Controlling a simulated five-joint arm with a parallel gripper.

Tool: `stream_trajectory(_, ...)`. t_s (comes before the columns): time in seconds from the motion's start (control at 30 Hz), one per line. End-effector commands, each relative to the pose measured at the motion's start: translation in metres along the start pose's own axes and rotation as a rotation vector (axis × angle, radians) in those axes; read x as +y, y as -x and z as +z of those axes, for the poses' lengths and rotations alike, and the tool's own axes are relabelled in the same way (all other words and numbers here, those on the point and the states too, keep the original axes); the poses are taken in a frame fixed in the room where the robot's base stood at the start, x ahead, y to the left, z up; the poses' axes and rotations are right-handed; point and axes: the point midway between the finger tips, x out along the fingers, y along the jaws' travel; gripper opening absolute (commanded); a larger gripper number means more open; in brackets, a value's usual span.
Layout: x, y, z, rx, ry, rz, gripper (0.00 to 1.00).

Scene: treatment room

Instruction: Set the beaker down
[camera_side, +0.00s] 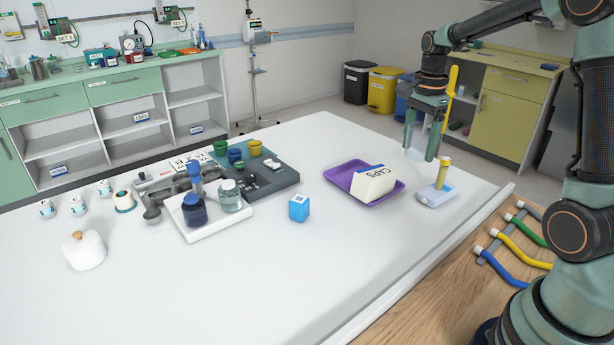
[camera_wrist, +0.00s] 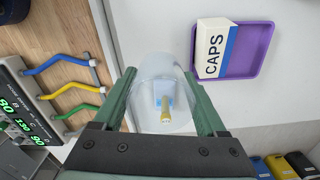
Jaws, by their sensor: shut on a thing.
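My gripper (camera_side: 418,154) is shut on a clear beaker, above the right end of the white table, pointing down. In the wrist view the see-through beaker (camera_wrist: 152,66) sits between the two green fingers of my gripper (camera_wrist: 158,78). In the side view the beaker is too faint to make out its edges, and I cannot tell whether its base touches the table. A pale blue block with a yellow upright piece (camera_side: 436,195) stands close by, and it shows through or behind the beaker in the wrist view (camera_wrist: 163,103).
A purple tray (camera_side: 341,171) holding a white CAPS box (camera_side: 374,184) lies left of my gripper. The front middle of the table (camera_side: 220,295) is clear. Coloured hoses (camera_side: 520,248) lie beyond the table edge.

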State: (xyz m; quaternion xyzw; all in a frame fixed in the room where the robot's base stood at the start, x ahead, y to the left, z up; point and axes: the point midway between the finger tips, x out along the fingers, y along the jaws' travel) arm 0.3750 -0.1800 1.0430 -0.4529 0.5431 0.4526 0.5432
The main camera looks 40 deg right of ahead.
Motion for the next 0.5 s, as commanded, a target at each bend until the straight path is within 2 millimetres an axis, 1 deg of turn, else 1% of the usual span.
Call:
stream_trajectory(0.03,0.000,0.005,0.000,0.001,0.002,-0.002,0.21)
stream_trajectory(0.13,0.001,0.011,0.005,0.000,0.035,-0.001,0.21)
stream_trajectory(0.27,0.004,0.013,0.023,0.000,0.190,0.000,0.21)
stream_trajectory(0.37,0.010,0.011,0.047,-0.001,0.397,0.001,0.21)
stream_trajectory(0.5,0.022,0.007,0.083,0.000,0.744,0.000,0.21)
